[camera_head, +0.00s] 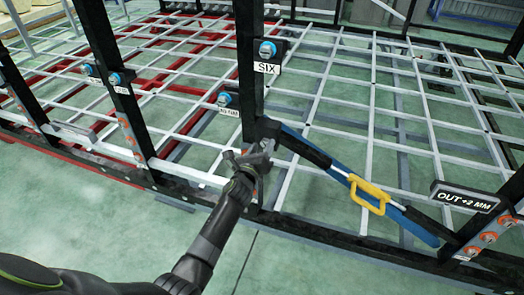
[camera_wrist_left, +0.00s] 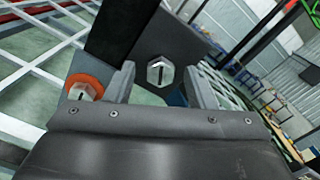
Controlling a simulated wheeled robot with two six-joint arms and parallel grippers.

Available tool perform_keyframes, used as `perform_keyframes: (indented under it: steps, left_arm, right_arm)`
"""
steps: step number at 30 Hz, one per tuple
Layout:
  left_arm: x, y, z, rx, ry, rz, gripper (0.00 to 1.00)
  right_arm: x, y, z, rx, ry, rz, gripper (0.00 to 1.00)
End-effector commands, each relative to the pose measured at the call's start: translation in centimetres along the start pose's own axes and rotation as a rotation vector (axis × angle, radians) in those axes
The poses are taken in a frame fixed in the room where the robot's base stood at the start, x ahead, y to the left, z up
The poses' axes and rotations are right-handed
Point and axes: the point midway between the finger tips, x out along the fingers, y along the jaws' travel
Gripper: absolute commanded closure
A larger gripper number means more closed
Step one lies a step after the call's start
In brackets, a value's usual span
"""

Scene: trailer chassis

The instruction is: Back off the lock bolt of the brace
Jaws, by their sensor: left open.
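The brace (camera_head: 318,162) is a blue and black bar with a yellow handle (camera_head: 368,194). It slopes down to the right from a black post (camera_head: 250,75). My left gripper (camera_head: 255,157) is at the foot of that post, beside the brace's upper end. In the left wrist view, the left gripper's two fingers (camera_wrist_left: 160,88) are apart, with a silver hex bolt head (camera_wrist_left: 160,71) on a dark plate showing between them. It appears to be the lock bolt; whether the fingers touch it I cannot tell. My right gripper is not in view.
A second bolt with an orange ring (camera_wrist_left: 85,88) sits left of the fingers. A sign reading OUT +2 MM (camera_head: 464,197) stands at the brace's lower end, near several orange-ringed bolts (camera_head: 488,237). A SIX label (camera_head: 266,68) is on the post. White grid bars (camera_head: 330,130) lie behind.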

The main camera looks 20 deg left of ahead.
Motion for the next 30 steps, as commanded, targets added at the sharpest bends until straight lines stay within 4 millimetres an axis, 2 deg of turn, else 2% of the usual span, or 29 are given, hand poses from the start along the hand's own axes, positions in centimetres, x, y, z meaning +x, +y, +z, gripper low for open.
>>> perform_keyframes:
  steps: [11,21,30]
  left_arm:
    - [0.54,0.00,0.04,0.000,0.000,0.001,0.51]
    - [0.52,0.01,0.04,0.000,0.000,0.000,0.94]
    - [0.51,0.04,0.00,-0.033,0.001,0.001,0.96]
  right_arm:
    - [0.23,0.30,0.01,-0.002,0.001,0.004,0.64]
    - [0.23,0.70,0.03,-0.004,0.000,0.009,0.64]
    - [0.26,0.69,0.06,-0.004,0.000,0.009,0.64]
